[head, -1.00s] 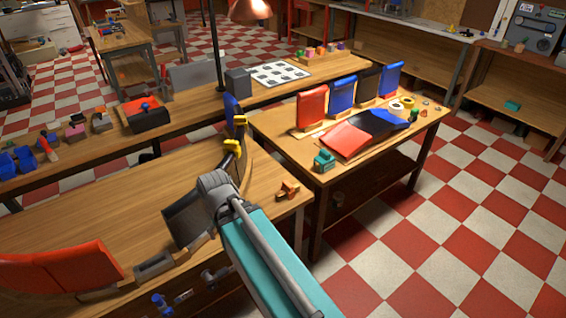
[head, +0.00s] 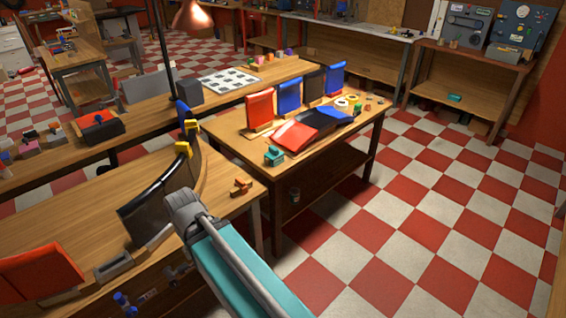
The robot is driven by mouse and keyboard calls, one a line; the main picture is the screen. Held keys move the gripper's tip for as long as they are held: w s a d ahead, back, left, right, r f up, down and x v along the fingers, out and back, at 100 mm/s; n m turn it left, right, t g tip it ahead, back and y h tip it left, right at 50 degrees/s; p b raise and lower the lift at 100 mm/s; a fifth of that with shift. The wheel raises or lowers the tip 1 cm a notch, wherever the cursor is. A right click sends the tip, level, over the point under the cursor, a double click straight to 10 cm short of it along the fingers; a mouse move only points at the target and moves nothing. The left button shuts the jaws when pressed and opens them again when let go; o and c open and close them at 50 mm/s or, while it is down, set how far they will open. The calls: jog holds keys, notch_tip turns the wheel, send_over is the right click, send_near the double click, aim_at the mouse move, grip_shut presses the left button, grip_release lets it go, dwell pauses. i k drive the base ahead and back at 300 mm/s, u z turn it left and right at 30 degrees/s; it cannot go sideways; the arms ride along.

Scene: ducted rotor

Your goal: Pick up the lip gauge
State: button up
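No object in the head view can be told for certain as the lip gauge. Small orange-brown blocks (head: 241,186) lie near the right end of the front bench. My gripper is not visible.
The front bench (head: 75,222) holds a curved dark panel (head: 160,200) with yellow clamps and a red panel (head: 40,272). The right-hand table (head: 225,143) holds upright red, blue and dark panels. Checkered floor (head: 400,215) is clear to the right.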

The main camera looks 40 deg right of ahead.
aim_at(276, 157)
jog(key=k, duration=0.55)
jog(key=z, duration=1.85)
jog(key=i, duration=1.5)
jog(key=u, duration=0.05)
